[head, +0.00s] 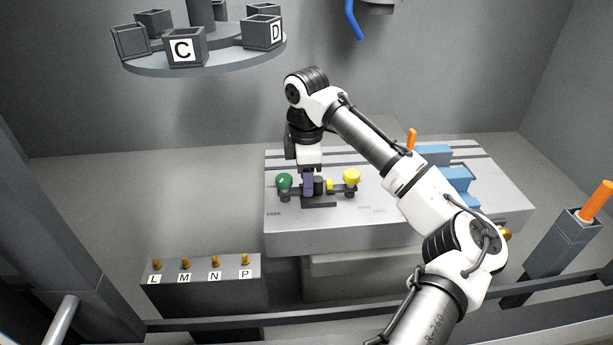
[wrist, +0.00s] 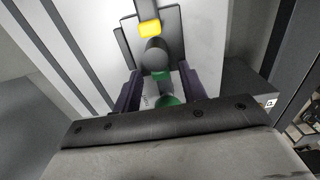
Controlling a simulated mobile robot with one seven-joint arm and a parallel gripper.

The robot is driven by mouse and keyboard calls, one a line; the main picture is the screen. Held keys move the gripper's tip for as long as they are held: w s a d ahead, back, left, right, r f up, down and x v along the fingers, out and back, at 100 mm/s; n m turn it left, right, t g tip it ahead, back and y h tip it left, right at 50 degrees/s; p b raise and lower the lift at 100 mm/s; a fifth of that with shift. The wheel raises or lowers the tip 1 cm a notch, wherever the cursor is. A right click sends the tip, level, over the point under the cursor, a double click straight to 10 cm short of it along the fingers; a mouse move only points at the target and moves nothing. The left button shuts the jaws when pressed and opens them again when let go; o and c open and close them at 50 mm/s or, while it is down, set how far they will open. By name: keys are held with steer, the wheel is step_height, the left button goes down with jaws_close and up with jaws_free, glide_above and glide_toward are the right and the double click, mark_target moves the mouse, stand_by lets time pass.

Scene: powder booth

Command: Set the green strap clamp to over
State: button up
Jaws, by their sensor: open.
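The green strap clamp shows as a green ball knob (head: 284,182) on a dark base on the grey table, at the left of the fixture. In the wrist view the green knob (wrist: 170,103) is partly hidden behind the edge of my gripper body. My gripper (head: 308,188) points down over the fixture, just right of the green knob in the head view. Its purple fingers are apart in the wrist view (wrist: 158,92), one on each side of the green part and a dark round post. Whether they touch anything, I cannot tell.
A yellow knob (head: 351,176) stands right of my gripper. Blue blocks (head: 440,170) and an orange peg (head: 411,139) are farther right on the table (head: 400,225). A low box (head: 203,270) with several brass knobs stands front left. A carousel (head: 205,65) hangs upper left.

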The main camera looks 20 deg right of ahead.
step_height(320, 180, up, 14)
steer(key=b, duration=0.1)
stand_by(0.4)
steer(key=shift+f, duration=0.15)
